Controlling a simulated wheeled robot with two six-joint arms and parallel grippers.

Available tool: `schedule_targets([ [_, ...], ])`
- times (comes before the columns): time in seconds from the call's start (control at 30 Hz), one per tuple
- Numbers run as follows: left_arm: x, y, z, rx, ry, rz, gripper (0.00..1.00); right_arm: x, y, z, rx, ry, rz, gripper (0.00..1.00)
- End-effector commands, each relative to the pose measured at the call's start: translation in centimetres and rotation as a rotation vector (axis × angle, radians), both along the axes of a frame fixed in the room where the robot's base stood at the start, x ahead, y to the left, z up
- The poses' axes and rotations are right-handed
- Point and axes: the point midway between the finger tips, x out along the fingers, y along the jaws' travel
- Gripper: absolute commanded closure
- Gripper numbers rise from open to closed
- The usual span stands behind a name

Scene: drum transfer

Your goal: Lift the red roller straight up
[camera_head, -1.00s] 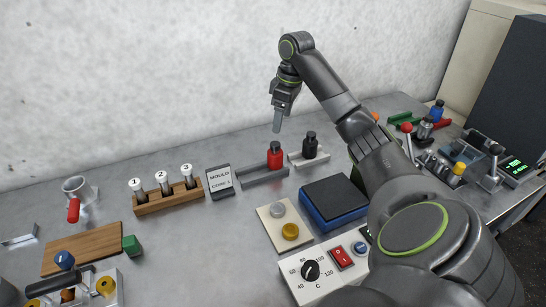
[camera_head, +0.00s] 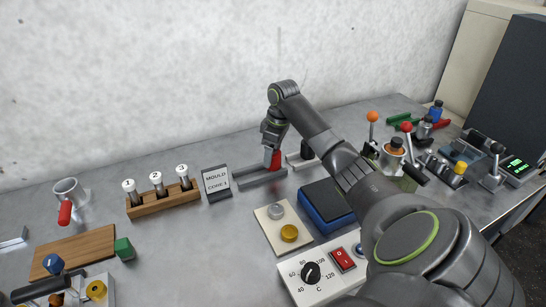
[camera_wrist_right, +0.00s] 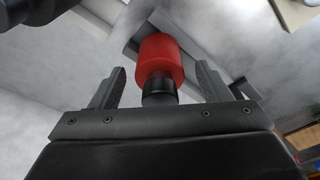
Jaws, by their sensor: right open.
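The red roller (camera_head: 274,160) stands upright on a grey holder (camera_head: 262,178) at the back middle of the bench. In the right wrist view the red roller (camera_wrist_right: 161,62), with its dark neck, sits between the two open fingers. My right gripper (camera_head: 270,153) has come down over it from above. Its fingers (camera_wrist_right: 160,88) are on either side of the roller, with gaps visible on both sides. In the head view the gripper hides the roller's top. My left gripper is not in view.
A dark roller (camera_head: 306,150) stands on a holder just right of the red one. A "MOULD CORE 1" sign (camera_head: 216,184) and a wooden rack (camera_head: 163,199) with numbered cylinders stand to the left. A blue-sided pad (camera_head: 328,202) lies in front.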

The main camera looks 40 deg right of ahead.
Motion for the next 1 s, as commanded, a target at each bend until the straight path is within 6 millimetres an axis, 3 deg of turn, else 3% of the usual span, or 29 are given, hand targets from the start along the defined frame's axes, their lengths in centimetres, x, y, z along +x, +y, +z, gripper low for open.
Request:
schedule_targets([
  [0.13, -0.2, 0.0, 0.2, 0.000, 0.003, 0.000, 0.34, 0.1, 0.1, -1.6, 0.000, 0.001, 0.000, 0.29],
  [0.4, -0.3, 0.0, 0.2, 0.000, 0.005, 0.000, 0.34, 0.2, 0.1, -1.8, -0.001, -0.001, 0.001, 0.31],
  [0.83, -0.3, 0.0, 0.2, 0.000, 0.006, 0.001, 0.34, 0.2, 0.1, -1.8, -0.001, -0.001, 0.001, 0.87],
  [1.0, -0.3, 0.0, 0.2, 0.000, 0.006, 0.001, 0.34, 0.3, 0.1, -1.7, -0.001, -0.003, 0.002, 0.89],
])
